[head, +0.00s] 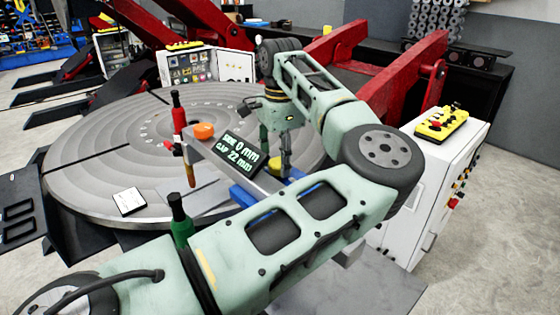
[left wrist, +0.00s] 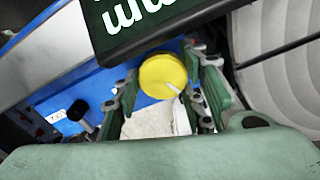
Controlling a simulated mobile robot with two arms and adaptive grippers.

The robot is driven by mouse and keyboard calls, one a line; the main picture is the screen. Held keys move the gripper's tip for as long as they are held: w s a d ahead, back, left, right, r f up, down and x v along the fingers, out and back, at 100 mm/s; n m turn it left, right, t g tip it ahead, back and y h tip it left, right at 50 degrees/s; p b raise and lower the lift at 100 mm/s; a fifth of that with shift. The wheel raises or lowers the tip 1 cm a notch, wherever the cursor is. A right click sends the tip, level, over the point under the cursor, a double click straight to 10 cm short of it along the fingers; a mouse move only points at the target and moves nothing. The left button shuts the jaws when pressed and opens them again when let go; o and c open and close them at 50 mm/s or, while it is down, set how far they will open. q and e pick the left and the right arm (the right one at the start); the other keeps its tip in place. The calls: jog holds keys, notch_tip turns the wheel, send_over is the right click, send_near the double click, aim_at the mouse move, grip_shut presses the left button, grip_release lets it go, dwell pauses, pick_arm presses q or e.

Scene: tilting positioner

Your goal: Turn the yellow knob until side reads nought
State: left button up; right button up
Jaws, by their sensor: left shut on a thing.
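The yellow knob (left wrist: 163,75), with a pale pointer line, sits on a blue part in the left wrist view. My left gripper (left wrist: 164,97) is shut on it, with green fingers on either side. The dark display (head: 240,152) reads "SIDE 0 mm" and "GAP 22 mm" in green. Only part of its lettering shows in the left wrist view (left wrist: 145,18). My right gripper is not in view.
The round grey table (head: 90,165) lies under the fixture. An orange cap (head: 204,130), a red-bodied tool (head: 178,112) and a green-handled tool (head: 181,222) stand near the display. A white card (head: 129,201) lies on the table. A white cabinet (head: 440,175) stands at right.

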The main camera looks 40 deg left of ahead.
pick_arm(q)
jog(key=shift+d+f+n+b, duration=0.15)
jog(key=shift+n+b, duration=0.4)
jog(key=shift+n, duration=1.45)
jog(key=o, duration=1.1)
jog(key=shift+r, duration=0.2)
jog(key=shift+r, duration=0.1)
notch_tip(320, 180, up, 12)
jog(key=shift+f, duration=0.1)
